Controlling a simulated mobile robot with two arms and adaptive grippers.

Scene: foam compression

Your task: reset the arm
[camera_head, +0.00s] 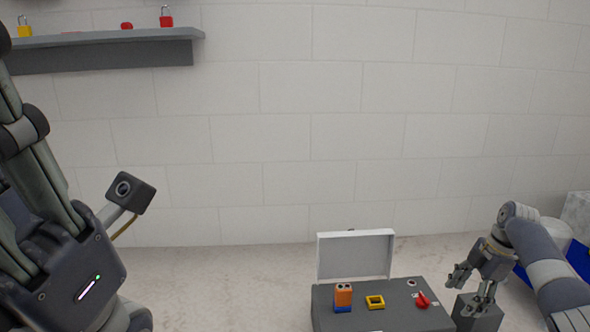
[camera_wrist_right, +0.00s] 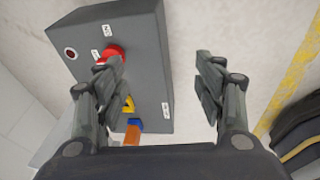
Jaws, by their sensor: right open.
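My right gripper (camera_head: 462,292) is at the lower right of the head view, its arm coming in from the right edge. It is open and empty, beside the right end of a dark grey box. In the right wrist view its two fingers (camera_wrist_right: 160,82) stand wide apart, with the box behind the left finger and bare floor in the gap's right part. My left arm (camera_head: 75,260) fills the left edge of the head view; its gripper does not show.
A wall shelf (camera_head: 110,40) holds padlocks. Floor left of the box is clear.

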